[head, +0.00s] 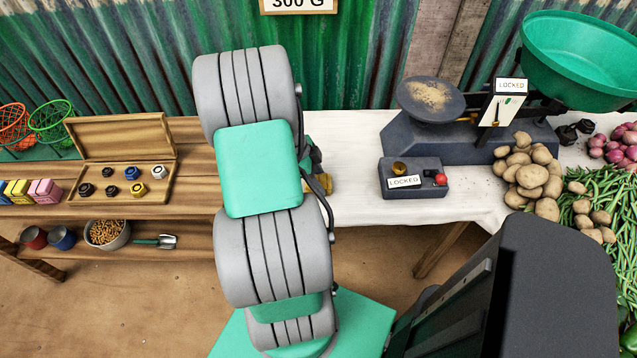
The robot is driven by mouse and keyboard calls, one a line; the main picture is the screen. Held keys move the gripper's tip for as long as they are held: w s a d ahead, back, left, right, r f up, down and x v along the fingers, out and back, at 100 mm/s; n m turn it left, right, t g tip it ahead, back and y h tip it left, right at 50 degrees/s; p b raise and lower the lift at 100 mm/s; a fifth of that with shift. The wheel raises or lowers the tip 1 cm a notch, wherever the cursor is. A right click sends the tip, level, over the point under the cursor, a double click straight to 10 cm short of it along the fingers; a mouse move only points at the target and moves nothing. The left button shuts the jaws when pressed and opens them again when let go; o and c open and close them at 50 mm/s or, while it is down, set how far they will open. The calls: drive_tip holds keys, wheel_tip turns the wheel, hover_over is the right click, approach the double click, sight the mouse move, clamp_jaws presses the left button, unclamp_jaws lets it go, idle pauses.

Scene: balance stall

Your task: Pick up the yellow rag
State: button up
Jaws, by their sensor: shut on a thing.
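A small mustard-yellow patch, which looks like the yellow rag (321,185), shows just right of my arm at the left end of the white-covered table. My arm hides most of it. Only a dark edge of my gripper (316,158) shows beside my arm, right above the yellow patch. The fingertips are hidden behind the arm. The gripper appears shut on the rag; whether the rag is clear of the table cannot be told.
A balance (470,135) with a green pan (580,60) and a control box (412,178), both labelled LOCKED, stand right. Potatoes (530,175) and beans (610,235) lie beyond. Left are a wooden weight box (122,135), coloured blocks (30,190) and a shelf scoop (160,241).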

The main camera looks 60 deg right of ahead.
sight(323, 179)
drive_tip(key=shift+r, duration=0.1)
drive_tip(key=shift+r, duration=0.25)
wheel_tip(323, 179, up, 2)
drive_tip(key=shift+r+b, duration=0.2)
drive_tip(key=shift+b, duration=0.1)
drive_tip(key=s+a+r, duration=0.5)
drive_tip(key=a+r, duration=0.5)
drive_tip(key=a, duration=0.3)
drive_tip(key=shift+s, duration=0.15)
